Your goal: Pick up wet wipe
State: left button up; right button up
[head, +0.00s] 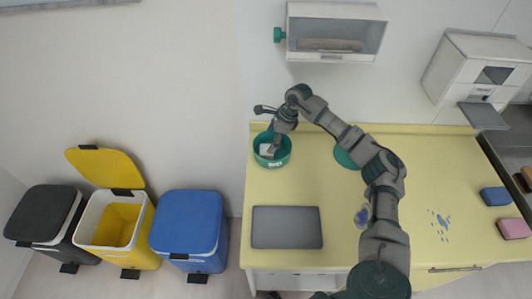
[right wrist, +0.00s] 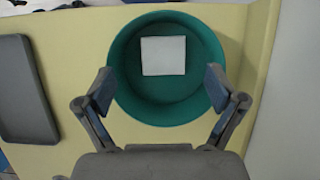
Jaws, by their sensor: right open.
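The wet wipe (right wrist: 163,56) is a flat white square inside a round green tub (right wrist: 125,76). In the head view the wipe (head: 266,149) shows partly at the tub's left side, and the tub (head: 283,158) stands at the back left of the yellow counter. My right gripper (right wrist: 158,88) is open and empty, its fingers at either side of the tub in the right wrist view. In the head view the right gripper (head: 275,147) points down over the tub and hides part of it. My left gripper is not in view.
A grey tray (head: 287,228) lies on the counter in front of the tub. A green round thing (head: 347,156) is partly behind my arm. Blue spots (head: 440,224) and blue and pink sponges (head: 495,196) lie at right. Bins (head: 190,224) stand left of the counter.

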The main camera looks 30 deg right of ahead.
aim_at(266, 150)
jog(key=shift+w+a+f, duration=0.1)
jog(key=shift+a+f, duration=0.1)
jog(key=shift+f, duration=0.4)
jog(key=f, duration=0.3)
jog(key=w+f, duration=0.1)
jog(key=f, duration=0.1)
jog(key=shift+d+f, duration=0.15)
jog(key=shift+a, duration=0.3)
jog(key=shift+s+a+r, duration=0.1)
jog(key=shift+a+r, duration=0.15)
jog(key=c, duration=0.7)
jog(key=shift+c, duration=1)
